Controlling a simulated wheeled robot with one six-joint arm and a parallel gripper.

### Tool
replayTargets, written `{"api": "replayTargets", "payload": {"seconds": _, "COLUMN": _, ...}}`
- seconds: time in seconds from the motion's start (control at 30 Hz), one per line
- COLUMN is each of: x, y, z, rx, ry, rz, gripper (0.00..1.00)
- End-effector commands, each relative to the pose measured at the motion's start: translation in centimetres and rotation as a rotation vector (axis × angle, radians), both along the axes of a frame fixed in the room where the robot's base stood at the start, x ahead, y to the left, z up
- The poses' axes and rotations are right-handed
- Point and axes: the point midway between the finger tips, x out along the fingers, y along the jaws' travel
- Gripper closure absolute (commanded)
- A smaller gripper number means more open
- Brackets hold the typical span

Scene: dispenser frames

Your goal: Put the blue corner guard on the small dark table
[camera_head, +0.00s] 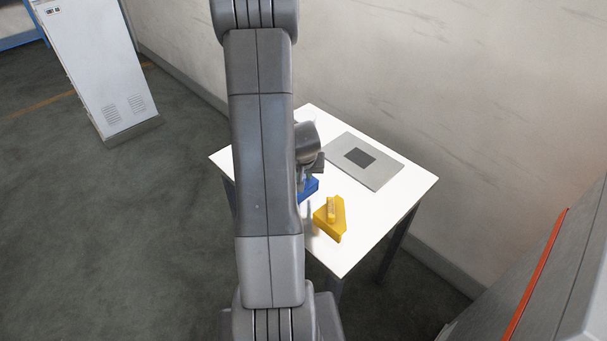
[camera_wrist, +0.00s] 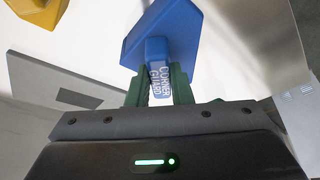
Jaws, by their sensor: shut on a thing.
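The blue corner guard (camera_wrist: 165,38) is between the green fingers of my gripper (camera_wrist: 158,86) in the wrist view. Its pale lettered grip reads "CORNER GUARD", and the fingers are shut on it. In the head view, a small part of the blue guard (camera_head: 309,187) shows beside my arm, over the white-topped table (camera_head: 394,200). My gripper (camera_head: 312,170) is mostly hidden there by the arm. I cannot tell whether the guard touches the tabletop. I see no dark-topped table; this one has a white top and dark legs.
A yellow guard-like piece (camera_head: 325,222) stands close to the blue one; it also shows in the wrist view (camera_wrist: 42,8). A grey plate with a dark square (camera_head: 378,173) lies toward the table's wall side. A white cabinet (camera_head: 100,70) stands at upper left. Open floor lies left.

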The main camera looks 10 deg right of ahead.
Motion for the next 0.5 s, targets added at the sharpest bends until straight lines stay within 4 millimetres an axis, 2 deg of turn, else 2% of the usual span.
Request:
{"api": "replayTargets", "payload": {"seconds": 0.1, "x": 0.02, "y": 0.01, "z": -0.40, "rx": 0.000, "ry": 0.000, "rz": 0.000, "gripper": 1.00}}
{"api": "replayTargets", "payload": {"seconds": 0.13, "x": 0.02, "y": 0.01, "z": -0.37, "rx": 0.000, "ry": 0.000, "rz": 0.000, "gripper": 0.79}}
{"api": "replayTargets", "payload": {"seconds": 0.23, "x": 0.01, "y": 0.01, "z": -0.25, "rx": 0.000, "ry": 0.000, "rz": 0.000, "gripper": 0.59}}
{"api": "replayTargets", "payload": {"seconds": 0.5, "x": 0.00, "y": 0.01, "z": -0.22, "rx": 0.000, "ry": 0.000, "rz": 0.000, "gripper": 0.59}}
